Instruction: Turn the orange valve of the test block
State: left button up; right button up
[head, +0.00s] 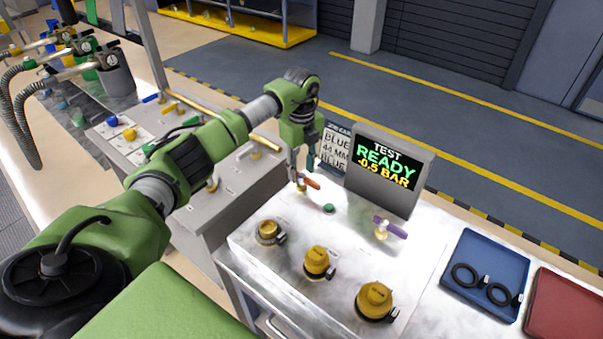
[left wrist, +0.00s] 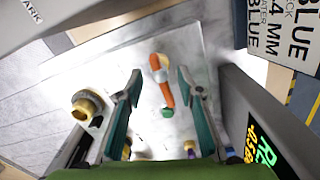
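The orange valve (head: 312,184) is a small lever on the pale top of the test block (head: 280,222), near its back edge. In the left wrist view the orange lever (left wrist: 161,80) lies between and beyond the fingertips, with clear gaps on both sides. My left gripper (head: 299,170) points down over it; in the wrist view the two teal-padded fingers (left wrist: 158,82) are spread apart and empty. Whether a finger touches the lever is hard to tell in the head view. My right gripper is not in view.
A display (head: 386,170) reading "TEST READY -0.5 BAR" stands behind the block. A green button (head: 329,208), a purple valve (head: 390,228) and yellow-capped ports (head: 376,298) are nearby. A blue tray (head: 487,272) with black rings and a red tray (head: 566,305) lie right.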

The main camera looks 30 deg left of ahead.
aim_at(301, 175)
pick_arm(q)
jog(key=shift+f+p, duration=0.3)
jog(key=shift+f, duration=1.55)
grip_shut()
